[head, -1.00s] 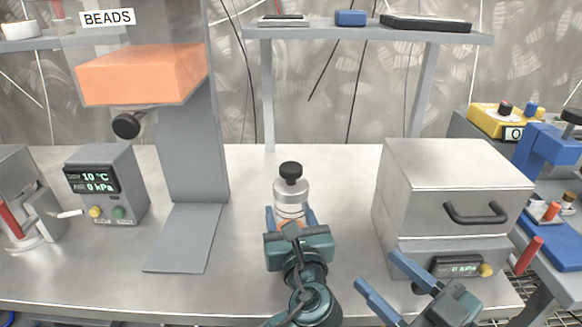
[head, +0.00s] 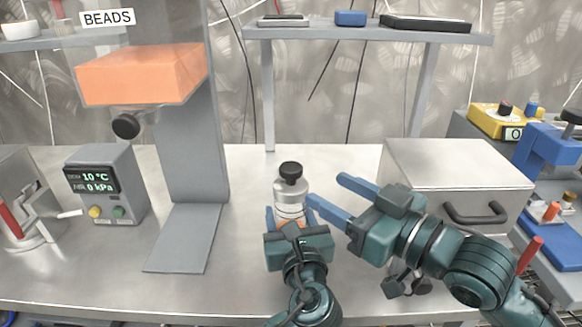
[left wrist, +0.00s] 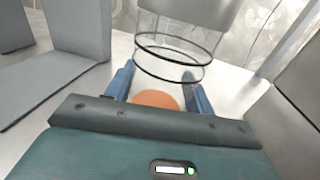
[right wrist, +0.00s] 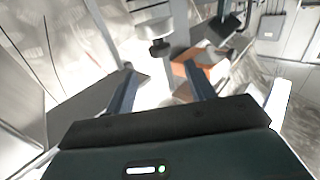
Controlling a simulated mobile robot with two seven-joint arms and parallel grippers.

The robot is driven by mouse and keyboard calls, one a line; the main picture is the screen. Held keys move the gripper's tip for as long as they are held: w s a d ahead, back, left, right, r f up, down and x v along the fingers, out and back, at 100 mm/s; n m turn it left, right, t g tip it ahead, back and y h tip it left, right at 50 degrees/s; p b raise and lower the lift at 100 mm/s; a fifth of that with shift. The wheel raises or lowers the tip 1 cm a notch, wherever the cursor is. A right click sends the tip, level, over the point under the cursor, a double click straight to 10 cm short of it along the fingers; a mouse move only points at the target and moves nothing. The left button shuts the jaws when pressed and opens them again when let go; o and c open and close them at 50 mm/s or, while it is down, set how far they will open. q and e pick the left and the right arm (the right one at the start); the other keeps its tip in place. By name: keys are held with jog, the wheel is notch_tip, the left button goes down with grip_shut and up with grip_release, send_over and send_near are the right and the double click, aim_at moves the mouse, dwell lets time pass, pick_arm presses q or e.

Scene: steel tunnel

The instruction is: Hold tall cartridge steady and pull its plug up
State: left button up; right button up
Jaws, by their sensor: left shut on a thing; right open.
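My left gripper (head: 290,214) is shut around the cartridge's lower body from the front. The left wrist view shows the clear cartridge wall with two dark rings (left wrist: 170,62) and orange contents between the fingers (left wrist: 158,92). My right gripper (head: 327,189) is open and empty just right of the cartridge, fingers pointing left towards it. Its fingertips look apart from the plug.
A bead dispenser with an orange hopper (head: 140,78) stands left, beside a small gauge box (head: 105,185). A metal box with a handle (head: 450,170) stands right, partly behind my right arm. A shelf (head: 345,34) spans the back. Bench behind the cartridge is clear.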

aim_at(299, 172)
jog(key=x, duration=0.9)
jog(key=shift+w+a, duration=0.2)
jog(key=shift+a, duration=0.05)
grip_shut()
